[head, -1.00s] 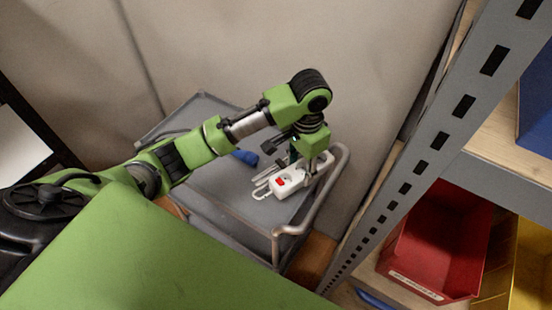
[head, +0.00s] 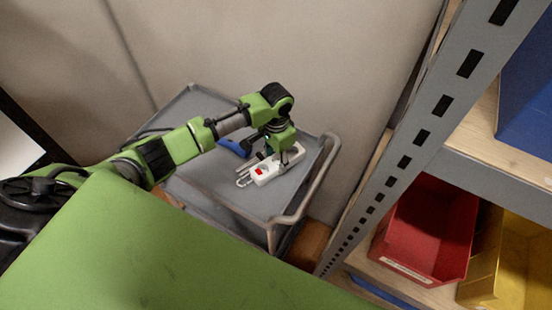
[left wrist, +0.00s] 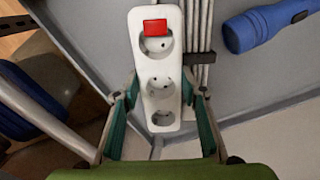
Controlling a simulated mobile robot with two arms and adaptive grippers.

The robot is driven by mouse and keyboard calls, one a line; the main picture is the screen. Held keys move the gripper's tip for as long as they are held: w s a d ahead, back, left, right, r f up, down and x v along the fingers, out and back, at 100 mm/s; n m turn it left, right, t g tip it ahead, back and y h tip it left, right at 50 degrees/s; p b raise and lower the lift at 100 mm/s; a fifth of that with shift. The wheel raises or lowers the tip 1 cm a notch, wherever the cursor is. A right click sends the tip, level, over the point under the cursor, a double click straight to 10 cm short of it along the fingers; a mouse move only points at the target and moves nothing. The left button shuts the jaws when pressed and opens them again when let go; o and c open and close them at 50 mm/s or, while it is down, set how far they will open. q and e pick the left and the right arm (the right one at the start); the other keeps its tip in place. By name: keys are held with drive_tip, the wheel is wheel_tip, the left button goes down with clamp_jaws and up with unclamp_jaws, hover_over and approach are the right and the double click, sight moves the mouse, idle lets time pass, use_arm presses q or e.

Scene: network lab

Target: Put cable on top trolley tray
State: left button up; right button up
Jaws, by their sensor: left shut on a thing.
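The cable is a white power strip with a red switch and a bundled white cord. In the head view the strip (head: 268,171) is over the grey top trolley tray (head: 205,181), inside the right rail. My left gripper (head: 279,156) is above it, pointing down. In the left wrist view the strip (left wrist: 161,77) lies between the two green fingers of the left gripper (left wrist: 160,100), shut on its sides. The white cord bundle (left wrist: 196,30) runs beside it. Whether the strip touches the tray cannot be told. My right gripper is not in view.
A blue flashlight (head: 236,147) lies on the tray, also seen in the left wrist view (left wrist: 262,27). The trolley's tubular handle (head: 321,178) rises at the right. A metal shelf post (head: 437,112) and a red bin (head: 428,228) stand further right. The tray's front left is clear.

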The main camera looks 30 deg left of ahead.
sight(276, 162)
use_arm(q)
drive_tip(key=o, duration=1.6)
drive_tip(key=shift+c, duration=0.2)
wheel_tip(276, 162, up, 12)
drive_tip(key=b, duration=0.1)
drive_tip(key=shift+r, duration=0.1)
